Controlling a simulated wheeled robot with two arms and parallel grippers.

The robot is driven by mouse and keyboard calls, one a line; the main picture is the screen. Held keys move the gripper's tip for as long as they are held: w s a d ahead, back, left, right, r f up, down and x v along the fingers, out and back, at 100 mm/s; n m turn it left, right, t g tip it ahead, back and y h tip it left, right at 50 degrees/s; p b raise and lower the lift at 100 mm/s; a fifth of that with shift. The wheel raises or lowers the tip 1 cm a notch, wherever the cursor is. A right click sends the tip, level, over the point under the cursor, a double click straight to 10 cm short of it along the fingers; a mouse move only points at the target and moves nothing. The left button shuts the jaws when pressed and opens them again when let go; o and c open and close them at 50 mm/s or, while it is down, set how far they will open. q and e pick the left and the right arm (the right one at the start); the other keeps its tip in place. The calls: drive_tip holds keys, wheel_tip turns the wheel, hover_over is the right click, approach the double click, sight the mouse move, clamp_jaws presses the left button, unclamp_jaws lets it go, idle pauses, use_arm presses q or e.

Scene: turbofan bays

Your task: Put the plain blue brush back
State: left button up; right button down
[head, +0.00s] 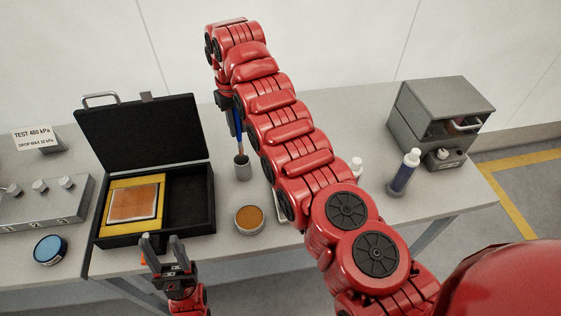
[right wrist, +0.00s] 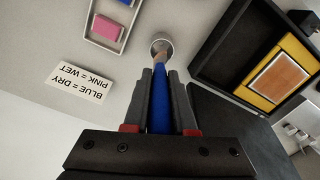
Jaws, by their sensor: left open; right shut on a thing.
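My right gripper (right wrist: 160,78) is shut on the blue brush (right wrist: 159,108), whose handle lies between the fingers in the right wrist view. In the head view my right arm hides most of that gripper. My left gripper (head: 163,245) is open and empty, low in front of the table edge by the black case.
An open black case (head: 205,222) holds an orange panel (head: 133,203). A white tray (right wrist: 104,43) holds pink and blue blocks, beside a sign (right wrist: 83,82) reading "BLUE = DRY PINK = WET". Bottles (head: 404,172) stand right of my arm.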

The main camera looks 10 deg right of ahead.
sight(240, 151)
drive_tip(key=f+p, duration=0.1)
drive_tip(key=f, duration=0.1)
drive_tip(key=a+f+p, duration=0.1)
drive_tip(key=f, duration=0.1)
drive_tip(key=shift+s+f+p, duration=0.15)
drive_tip(key=shift+f+p, duration=0.15)
drive_tip(key=f, duration=0.1)
drive_tip(key=f+p, duration=0.1)
drive_tip(key=f, duration=0.1)
drive_tip(key=shift+d, duration=0.35)
drive_tip(key=shift+a+f+p, duration=0.15)
drive_tip(key=shift+f+p, duration=0.15)
drive_tip(key=shift+f, duration=0.8)
drive_tip(key=shift+f, duration=0.15)
drive_tip(key=c, duration=0.7)
unclamp_jaws()
drive_tip(key=shift+c, duration=0.2)
